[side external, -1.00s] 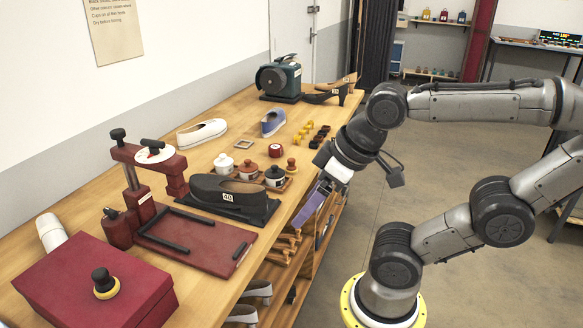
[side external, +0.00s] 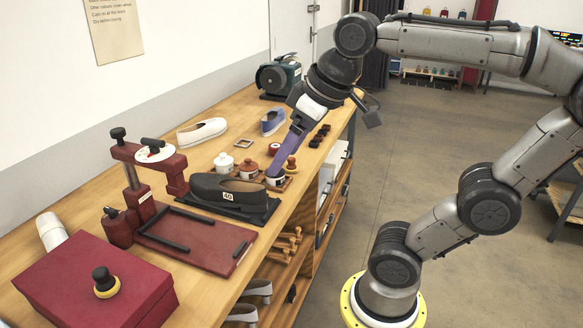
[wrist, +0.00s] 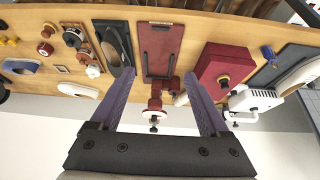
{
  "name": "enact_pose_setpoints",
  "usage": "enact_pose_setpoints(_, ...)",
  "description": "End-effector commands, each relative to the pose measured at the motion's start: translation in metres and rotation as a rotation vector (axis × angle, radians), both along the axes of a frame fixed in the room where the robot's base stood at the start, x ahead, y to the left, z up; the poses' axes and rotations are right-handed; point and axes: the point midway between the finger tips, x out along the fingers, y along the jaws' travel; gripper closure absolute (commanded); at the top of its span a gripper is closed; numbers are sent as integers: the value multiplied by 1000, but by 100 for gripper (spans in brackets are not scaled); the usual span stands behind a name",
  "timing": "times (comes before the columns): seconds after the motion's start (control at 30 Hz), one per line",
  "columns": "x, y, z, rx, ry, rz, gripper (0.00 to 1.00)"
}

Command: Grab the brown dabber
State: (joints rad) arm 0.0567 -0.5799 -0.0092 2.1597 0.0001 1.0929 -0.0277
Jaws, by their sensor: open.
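The brown dabber (side external: 291,164) stands upright on the bench near its front edge, beside the row of lidded pots. It also shows at the upper left of the wrist view (wrist: 48,30). My gripper (side external: 274,170) has purple fingers. It is open and empty, pointing down above the bench. In the side view its fingers overlap the pots just left of the dabber. In the wrist view the dabber lies well left of the space between the fingertips (wrist: 157,78). The fingers partly hide the black-lidded pot (side external: 276,180).
A white-lidded pot (side external: 224,162), a red-lidded pot (side external: 248,168) and a dark shoe (side external: 226,188) are close by. A red press (side external: 150,185) and a red box (side external: 95,285) with a black-knobbed dabber (side external: 104,283) stand at the near end.

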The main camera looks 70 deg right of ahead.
Motion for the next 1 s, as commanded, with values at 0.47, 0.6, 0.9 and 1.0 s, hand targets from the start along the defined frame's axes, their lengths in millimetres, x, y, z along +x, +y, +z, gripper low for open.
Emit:
enact_pose_setpoints(0.47, 154, -137, 46, 28, 171, -304, 21)
enact_pose_setpoints(0.6, 183, -199, 26, 53, 230, -403, 21)
enact_pose_setpoints(0.9, 196, -344, -63, 132, 351, -619, 21)
enact_pose_setpoints(1.0, 185, -378, -96, 160, 388, -675, 21)
